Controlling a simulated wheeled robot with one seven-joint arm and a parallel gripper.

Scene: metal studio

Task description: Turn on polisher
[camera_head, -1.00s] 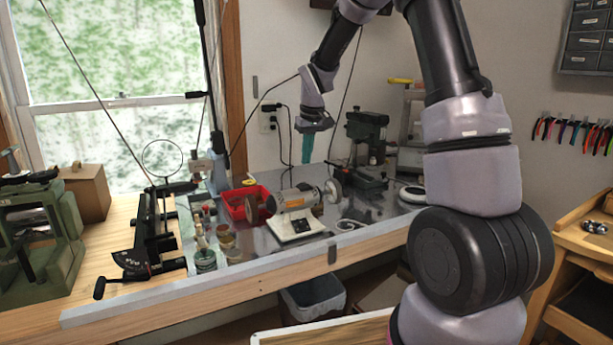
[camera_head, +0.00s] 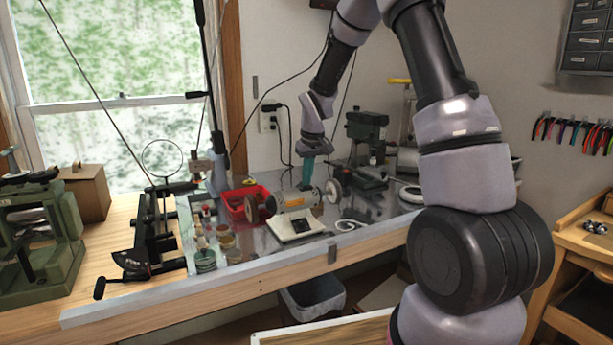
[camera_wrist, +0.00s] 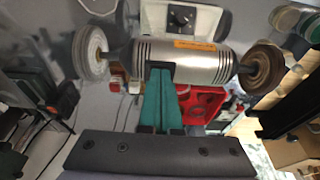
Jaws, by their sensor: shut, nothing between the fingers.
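The polisher (camera_head: 292,201) is a silver motor with a wheel at each end, standing on a white base (camera_head: 290,235) on the workbench. A dark switch panel (camera_head: 301,225) is on the front of the base. My gripper (camera_head: 307,186), with teal fingers, points down just behind or above the motor. Its shut, empty fingertips (camera_wrist: 162,68) overlap the motor's near edge in the wrist view. I cannot tell whether they touch it.
A black lever tool (camera_head: 150,235) is at the left. The bench's metal front edge (camera_head: 250,277) is clear.

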